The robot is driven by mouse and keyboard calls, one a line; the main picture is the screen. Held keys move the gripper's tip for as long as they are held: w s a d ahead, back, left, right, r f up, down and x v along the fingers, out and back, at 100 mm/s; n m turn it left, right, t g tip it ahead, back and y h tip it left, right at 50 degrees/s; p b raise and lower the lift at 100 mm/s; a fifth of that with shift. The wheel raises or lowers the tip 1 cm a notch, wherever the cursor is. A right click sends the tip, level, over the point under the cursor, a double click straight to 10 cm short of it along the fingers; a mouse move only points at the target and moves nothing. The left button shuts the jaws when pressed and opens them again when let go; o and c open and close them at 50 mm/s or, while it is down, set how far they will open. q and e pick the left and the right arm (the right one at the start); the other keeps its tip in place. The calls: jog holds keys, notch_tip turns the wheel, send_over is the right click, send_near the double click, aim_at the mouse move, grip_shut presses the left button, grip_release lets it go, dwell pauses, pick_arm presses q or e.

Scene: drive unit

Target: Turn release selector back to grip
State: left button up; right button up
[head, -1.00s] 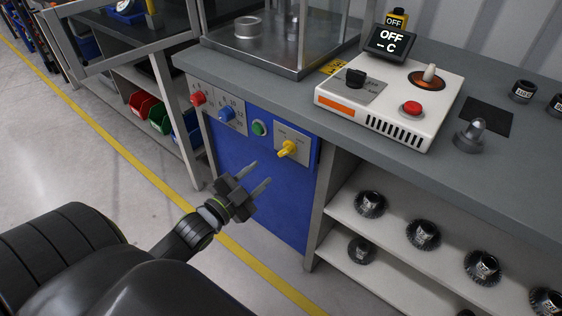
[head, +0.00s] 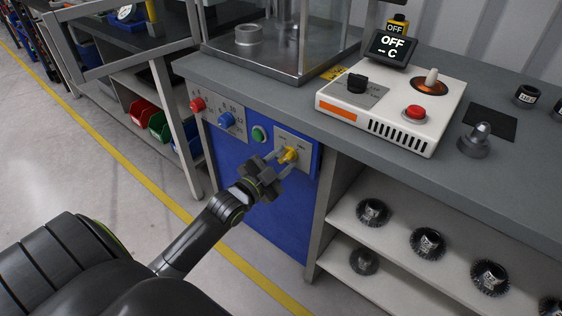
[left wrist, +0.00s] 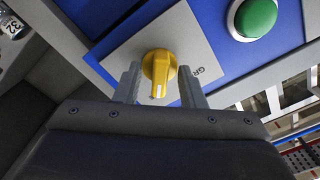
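The yellow release selector (head: 288,155) sits on a light grey plate on the blue front panel below the bench top. It shows close up in the left wrist view (left wrist: 159,72), where its knob stands between my two fingers and the letters "GR" (left wrist: 206,72) show on the plate to its right. My left gripper (head: 278,162) is open, with one finger on each side of the knob. In the left wrist view a small gap shows beside the knob, so the fingers do not look closed on it. My right gripper is in neither view.
A green button (head: 259,134), a blue knob (head: 226,120) and a red knob (head: 197,104) sit left of the selector. A white heater unit (head: 430,100) with a display reading OFF stands on the bench. Shelves with dark gears (head: 428,243) lie to the right.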

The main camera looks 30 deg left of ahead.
pick_arm(q)
grip_shut()
